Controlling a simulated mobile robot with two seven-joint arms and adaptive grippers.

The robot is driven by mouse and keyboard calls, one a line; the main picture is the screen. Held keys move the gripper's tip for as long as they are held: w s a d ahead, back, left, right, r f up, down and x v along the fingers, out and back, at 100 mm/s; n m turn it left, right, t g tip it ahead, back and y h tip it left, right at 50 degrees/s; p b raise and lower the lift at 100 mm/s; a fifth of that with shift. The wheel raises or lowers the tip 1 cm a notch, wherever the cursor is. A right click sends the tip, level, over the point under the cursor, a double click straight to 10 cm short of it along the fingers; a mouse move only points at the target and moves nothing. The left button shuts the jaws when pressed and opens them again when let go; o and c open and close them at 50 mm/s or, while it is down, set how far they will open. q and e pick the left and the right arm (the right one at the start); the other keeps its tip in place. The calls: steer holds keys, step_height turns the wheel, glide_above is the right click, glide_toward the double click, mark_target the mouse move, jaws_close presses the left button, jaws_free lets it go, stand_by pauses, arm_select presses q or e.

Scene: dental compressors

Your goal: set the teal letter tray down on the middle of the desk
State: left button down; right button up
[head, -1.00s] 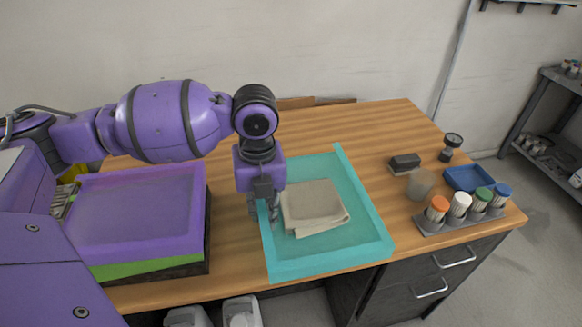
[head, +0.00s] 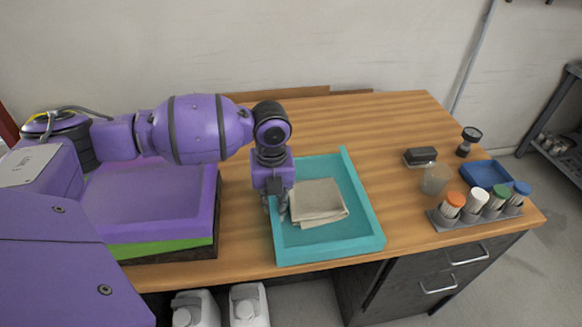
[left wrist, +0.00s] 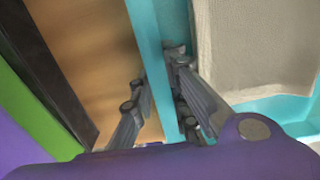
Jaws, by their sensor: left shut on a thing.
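The teal letter tray (head: 355,246) is at the middle of the wooden desk (head: 400,120), with a folded beige cloth (head: 318,202) lying in it. My left gripper (head: 276,212) is at the tray's left wall. In the left wrist view the teal wall (left wrist: 150,65) runs between the two fingers of my left gripper (left wrist: 158,105), which are shut on it. I cannot tell whether the tray's underside touches the desk. My right gripper is not in view.
A stack of purple and green trays (head: 150,215) stands left of the teal tray. On the right are a dark block (head: 420,156), a cup (head: 435,180), a blue tray (head: 487,174) and a rack of capped tubes (head: 475,217). Bare desk lies between.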

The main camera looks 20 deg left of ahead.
arm_select(q)
steer(key=shift+f, duration=0.1)
steer(key=c, duration=2.1)
jaws_free()
steer(key=shift+f, duration=0.1)
steer(key=o, duration=0.4)
step_height(320, 180, up, 12)
steer(key=shift+d+r+p, duration=0.1)
steer(key=shift+r+p, duration=0.15)
steer(key=shift+p, duration=0.05)
